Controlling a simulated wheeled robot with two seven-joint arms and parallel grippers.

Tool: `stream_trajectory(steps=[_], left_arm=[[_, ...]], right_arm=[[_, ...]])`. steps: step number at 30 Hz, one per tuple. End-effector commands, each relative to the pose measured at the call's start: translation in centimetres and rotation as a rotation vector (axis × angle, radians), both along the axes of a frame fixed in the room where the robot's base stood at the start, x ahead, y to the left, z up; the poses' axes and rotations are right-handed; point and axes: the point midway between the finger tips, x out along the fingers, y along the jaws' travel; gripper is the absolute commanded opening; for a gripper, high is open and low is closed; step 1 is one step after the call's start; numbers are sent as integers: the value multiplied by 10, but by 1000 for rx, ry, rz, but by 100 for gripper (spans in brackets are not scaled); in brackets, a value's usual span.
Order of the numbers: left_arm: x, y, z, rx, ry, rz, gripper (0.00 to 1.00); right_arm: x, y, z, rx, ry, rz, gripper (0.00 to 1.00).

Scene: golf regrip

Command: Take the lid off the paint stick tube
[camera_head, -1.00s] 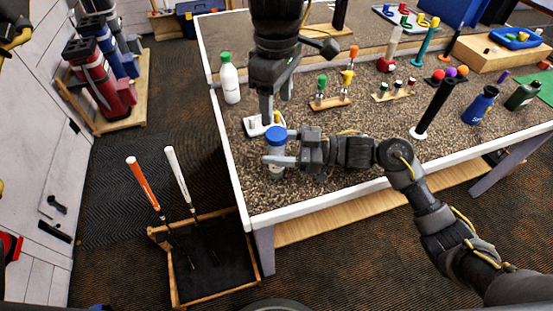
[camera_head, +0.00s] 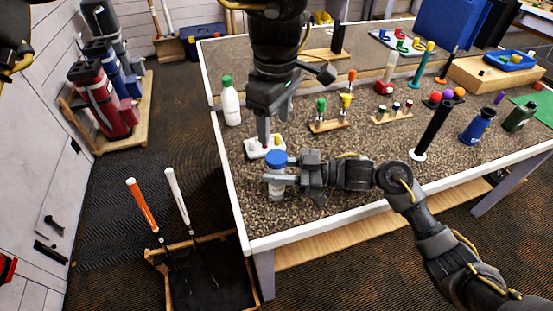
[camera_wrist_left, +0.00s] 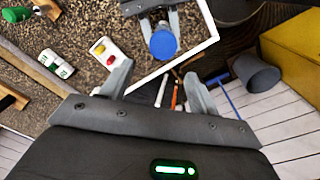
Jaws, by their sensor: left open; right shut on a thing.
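The paint stick tube (camera_head: 276,190) is upright, with a pale body and a round blue lid (camera_head: 276,158) on top. My right gripper (camera_head: 276,180) is shut around its body from the right, below the lid. I cannot tell whether its base touches the table. My left gripper (camera_head: 264,139) is open and empty, pointing down just behind and above the tube. In the left wrist view the blue lid (camera_wrist_left: 163,43) lies beyond the two spread fingers (camera_wrist_left: 157,78), apart from them. The right gripper's fingers show beside the tube there.
A small white tray (camera_head: 258,153) with little items lies just behind the tube on the speckled table (camera_head: 330,225). A white bottle with a green cap (camera_head: 230,103) stands at the left edge. Small stands (camera_head: 328,126) and a black upright grip (camera_head: 436,125) are to the right.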

Motion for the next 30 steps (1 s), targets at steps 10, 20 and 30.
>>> stream_trajectory(steps=[10,20,30], left_arm=[[-3,-2,-5,0,25,-581,61],[-4,-4,-7,-6,31,-731,61],[-5,-3,-51,-5,34,-728,61]], right_arm=[[0,0,0,-1,0,0,0],[0,0,-1,-1,0,0,0],[0,0,0,-1,0,0,0]])
